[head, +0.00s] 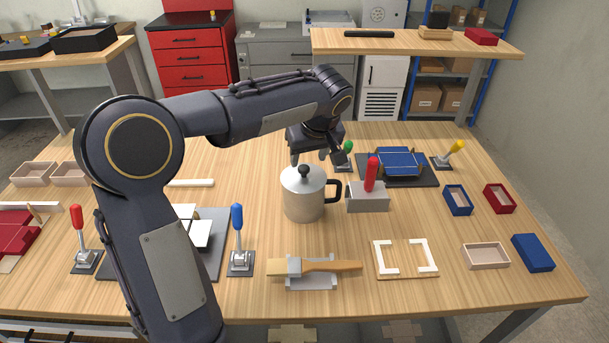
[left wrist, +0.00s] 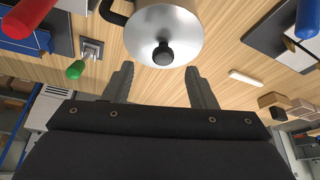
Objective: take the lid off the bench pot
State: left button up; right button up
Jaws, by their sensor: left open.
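In the left wrist view the lid (left wrist: 165,22) and the knob (left wrist: 163,54) show close in front of the fingers. My left gripper (head: 322,157) is over the far side of the pot, near the knob. In the left wrist view the two fingers (left wrist: 160,80) are apart with nothing between them. My right gripper is not in view.
A grey block with a red handle (head: 371,176) stands just right of the pot handle. A green-handled clamp (head: 347,147) is behind it. A blue-handled clamp (head: 238,226) and a brush-like wooden tool (head: 325,265) are nearer the front. Small boxes (head: 458,199) lie at right.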

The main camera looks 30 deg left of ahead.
aim_at(304, 168)
pick_arm(q)
jog(key=x, duration=0.5)
jog(key=shift+s+a+f+p, duration=0.15)
jog(key=shift+a+f+p, duration=0.05)
jog(key=shift+p, duration=0.2)
jog(key=c, duration=1.1)
jog(key=shift+o, duration=0.2)
jog(key=shift+r, duration=0.15)
